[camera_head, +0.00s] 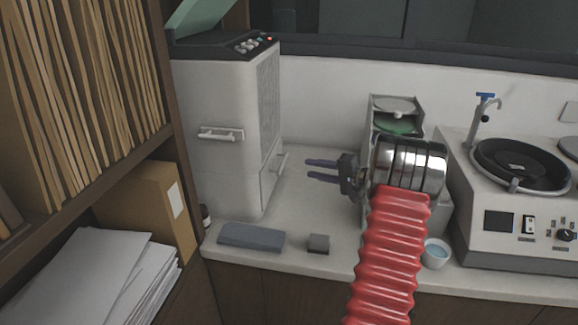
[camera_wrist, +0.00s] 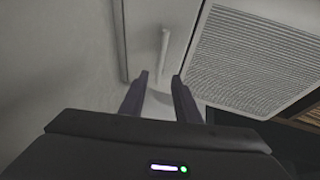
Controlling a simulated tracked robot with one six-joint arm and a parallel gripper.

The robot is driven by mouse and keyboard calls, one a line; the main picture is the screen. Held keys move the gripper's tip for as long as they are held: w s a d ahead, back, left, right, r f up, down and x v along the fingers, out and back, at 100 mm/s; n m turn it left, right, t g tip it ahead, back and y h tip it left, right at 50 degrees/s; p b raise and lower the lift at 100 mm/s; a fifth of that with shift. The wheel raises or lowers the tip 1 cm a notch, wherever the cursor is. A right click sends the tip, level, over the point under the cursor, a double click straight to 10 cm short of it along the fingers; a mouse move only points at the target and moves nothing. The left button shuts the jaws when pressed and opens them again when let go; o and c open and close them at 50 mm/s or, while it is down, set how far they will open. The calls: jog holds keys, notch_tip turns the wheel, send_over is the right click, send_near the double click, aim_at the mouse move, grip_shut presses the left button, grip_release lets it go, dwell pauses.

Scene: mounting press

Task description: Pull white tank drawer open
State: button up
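The white tank unit (camera_head: 222,170) stands at the left of the counter. The drawer panel (camera_head: 268,187) is low on its right side, below a grille, and looks closed. Its bar handle (camera_head: 282,162) sticks out from the panel. In the wrist view the handle (camera_wrist: 163,48) shows as a pale bar ahead, roughly in line with the gap between my fingers. My gripper (camera_head: 308,169) is open and empty, pointing left at the handle from a short distance. It also shows open in the wrist view (camera_wrist: 160,76). No contact with the handle shows.
A second handle (camera_head: 221,134) is on the unit's front face. A grey slab (camera_head: 251,237) and a small grey block (camera_head: 319,243) lie at the counter's front. The counter near the drawer is clear.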

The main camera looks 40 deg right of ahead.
jog(key=x, duration=1)
jog(key=shift+w, duration=0.25)
jog(key=shift+c, duration=0.2)
grip_shut()
jog(key=shift+f, duration=0.1)
